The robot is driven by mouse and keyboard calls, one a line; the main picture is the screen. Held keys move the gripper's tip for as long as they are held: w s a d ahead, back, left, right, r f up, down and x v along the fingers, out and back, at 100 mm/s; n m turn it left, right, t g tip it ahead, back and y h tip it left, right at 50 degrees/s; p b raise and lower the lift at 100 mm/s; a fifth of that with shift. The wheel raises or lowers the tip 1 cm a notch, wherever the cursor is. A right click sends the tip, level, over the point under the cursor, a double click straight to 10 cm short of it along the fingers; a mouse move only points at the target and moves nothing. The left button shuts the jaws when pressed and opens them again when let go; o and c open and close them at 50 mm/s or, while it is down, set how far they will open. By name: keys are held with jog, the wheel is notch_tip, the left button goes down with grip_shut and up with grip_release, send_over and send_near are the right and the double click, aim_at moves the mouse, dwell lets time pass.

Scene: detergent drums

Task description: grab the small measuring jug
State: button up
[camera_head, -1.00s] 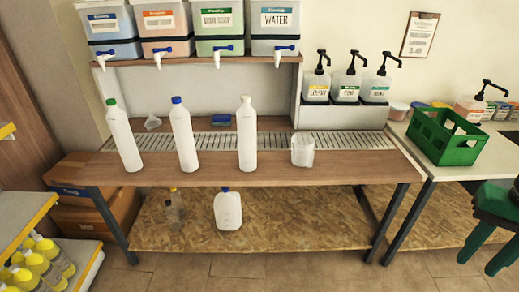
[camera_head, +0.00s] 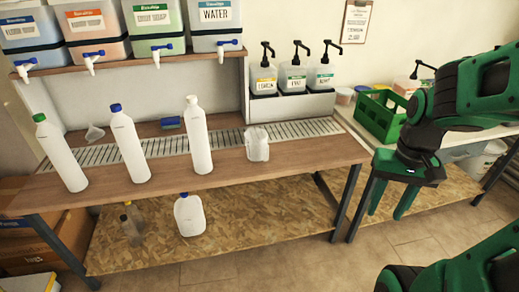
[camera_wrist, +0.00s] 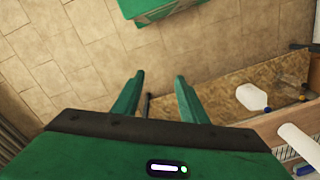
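A small translucent measuring jug (camera_head: 257,143) stands upright on the wooden bench near its right part, at the edge of the metal drain grate. My gripper (camera_head: 391,208) is to the right of the bench, pointing down and apart from the jug. Its two green fingers are spread with nothing between them, as the wrist view (camera_wrist: 159,82) also shows. I cannot make out the jug in the wrist view.
Three white bottles (camera_head: 201,138) stand left of the jug. Pump dispensers (camera_head: 292,79) stand behind it, with a green crate (camera_head: 378,116) to the right. Labelled drums with taps (camera_head: 217,22) sit on the shelf above. A white jug (camera_head: 189,214) is on the lower shelf.

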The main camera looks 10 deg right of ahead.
aim_at(267, 156)
jog(key=w+a+f+y, duration=0.4)
jog(key=w+a+f, duration=0.6)
jog(key=w+f, duration=0.3)
jog(key=w+a+f+m+t+y, duration=0.45)
jog(key=w+a+y, duration=0.3)
jog(key=a, duration=0.55)
jog(key=w+d+m+t+h, duration=0.2)
jog(key=w+m+t, duration=0.2)
jog(key=w+m, duration=0.2)
jog(key=w+d+m+t+h, duration=0.2)
jog(key=w+d+m+t, duration=0.1)
jog(key=w+m, duration=0.4)
jog(key=w+d+m+t+h, duration=0.2)
jog(key=w+m+t, duration=0.3)
jog(key=w+m, duration=0.2)
jog(key=shift+w+d+r+m+t, duration=0.1)
jog(key=shift+r+m+t, duration=0.1)
jog(key=shift+m, duration=0.35)
jog(key=shift+d+r+m+t, duration=0.1)
jog(key=shift+r+m+t, duration=0.05)
jog(key=shift+m, duration=0.35)
jog(key=x, duration=0.4)
jog(key=shift+r, duration=0.35)
jog(key=shift+w+a, duration=0.15)
jog(key=shift+w, duration=0.45)
